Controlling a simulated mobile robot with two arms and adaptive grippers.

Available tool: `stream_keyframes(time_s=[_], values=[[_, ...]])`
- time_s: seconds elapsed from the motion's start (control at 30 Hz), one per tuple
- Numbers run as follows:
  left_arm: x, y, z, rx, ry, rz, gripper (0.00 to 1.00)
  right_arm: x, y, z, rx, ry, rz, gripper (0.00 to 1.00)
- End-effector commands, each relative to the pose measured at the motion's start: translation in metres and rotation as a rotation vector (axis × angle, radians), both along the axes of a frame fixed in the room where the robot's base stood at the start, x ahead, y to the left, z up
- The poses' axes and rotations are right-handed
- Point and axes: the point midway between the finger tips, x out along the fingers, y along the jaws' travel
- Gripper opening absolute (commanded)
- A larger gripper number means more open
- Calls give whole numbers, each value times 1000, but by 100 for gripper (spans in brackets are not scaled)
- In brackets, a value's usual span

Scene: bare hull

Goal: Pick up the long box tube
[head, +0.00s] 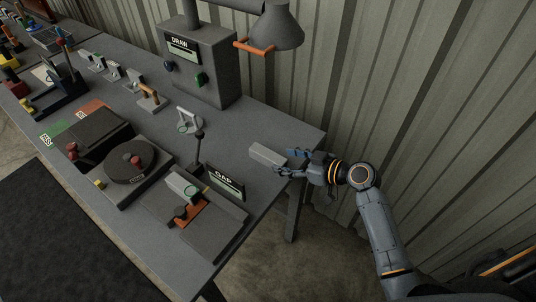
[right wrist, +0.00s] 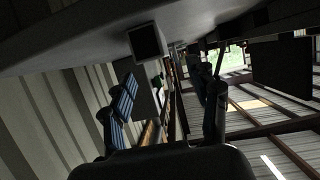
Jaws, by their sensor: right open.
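A long grey box tube (head: 267,155) lies on the right end of the grey bench (head: 255,190). My right gripper (head: 289,163) is open at the tube's right end, its fingers reaching toward it from the right. In the right wrist view the tube's square end (right wrist: 147,42), dark inside a pale rim, shows ahead. It lies above the space between my right gripper's spread fingers (right wrist: 168,100), with nothing between them. Whether a finger touches the tube is unclear. My left gripper is not in view.
A CAP fixture (head: 226,185) with another short grey bar (head: 181,187) stands left of the tube. The DRAW machine (head: 202,65) and a lamp (head: 278,28) stand behind. A corrugated wall (head: 400,90) runs behind the bench. Bare bench surrounds the tube.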

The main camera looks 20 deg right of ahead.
Motion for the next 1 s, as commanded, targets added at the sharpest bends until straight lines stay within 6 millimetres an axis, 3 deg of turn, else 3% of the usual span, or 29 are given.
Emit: stream_keyframes(time_s=[0.27, 0.53, 0.87, 0.9, 1.0], values=[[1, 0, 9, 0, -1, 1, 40, 16, 11, -5, 2, 1, 0, 60], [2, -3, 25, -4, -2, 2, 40, 45, 28, -18, 2, 2, 0, 60], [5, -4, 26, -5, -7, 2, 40, 51, 32, -24, -1, 0, 0, 60], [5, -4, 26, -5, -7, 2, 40, 51, 32, -24, -1, 0, 0, 58], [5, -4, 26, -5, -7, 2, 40, 51, 32, -24, -2, 1, 0, 38]])
